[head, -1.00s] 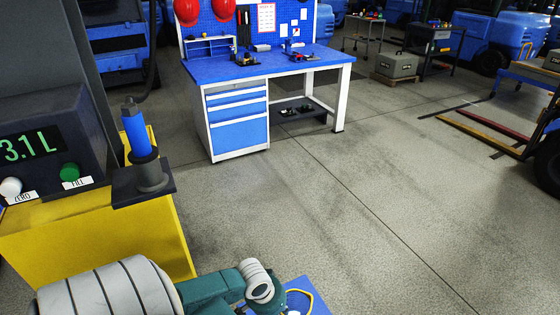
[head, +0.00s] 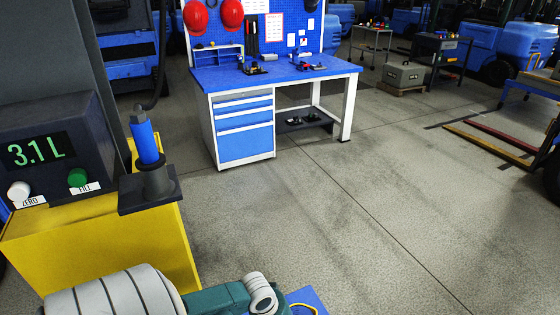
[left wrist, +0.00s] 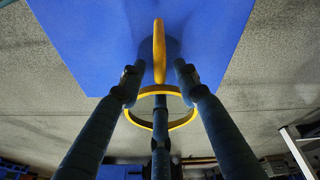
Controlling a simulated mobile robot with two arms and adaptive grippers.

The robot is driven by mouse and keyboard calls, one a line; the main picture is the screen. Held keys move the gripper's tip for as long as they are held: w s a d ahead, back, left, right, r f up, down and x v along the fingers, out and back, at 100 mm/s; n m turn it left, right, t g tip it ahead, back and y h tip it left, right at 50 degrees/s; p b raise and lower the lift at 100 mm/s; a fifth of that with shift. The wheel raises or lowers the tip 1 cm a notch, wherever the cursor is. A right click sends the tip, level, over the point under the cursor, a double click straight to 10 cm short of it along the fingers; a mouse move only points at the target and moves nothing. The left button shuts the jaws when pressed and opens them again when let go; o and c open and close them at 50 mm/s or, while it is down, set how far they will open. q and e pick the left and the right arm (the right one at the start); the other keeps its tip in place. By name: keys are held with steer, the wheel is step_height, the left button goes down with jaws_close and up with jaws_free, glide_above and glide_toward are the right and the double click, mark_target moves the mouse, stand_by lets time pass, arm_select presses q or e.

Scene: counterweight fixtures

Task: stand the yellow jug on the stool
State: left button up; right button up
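The yellow jug shows in the left wrist view as an upright yellow handle (left wrist: 159,45) and a yellow rim ring (left wrist: 135,119). Its body is mostly hidden. Behind the handle is a flat blue top, seemingly the stool (left wrist: 85,35). Whether the jug rests on it I cannot tell. A corner of the blue top (head: 298,297) and a sliver of yellow show at the head view's bottom edge. My left gripper (left wrist: 158,72) has its fingers spread on both sides of the handle, with gaps visible. My right gripper is not in view.
A yellow cabinet (head: 110,245) with a 3.1 L display (head: 40,149) and a blue-topped nozzle (head: 146,140) on a dark bracket stands at left. A blue workbench (head: 285,75) stands behind. The floor (head: 330,215) between is clear.

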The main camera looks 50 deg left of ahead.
arm_select(q)
steer(key=p+v, duration=0.1)
steer(key=v, duration=1)
steer(key=shift+r, duration=0.2)
steer(key=shift+s, duration=0.15)
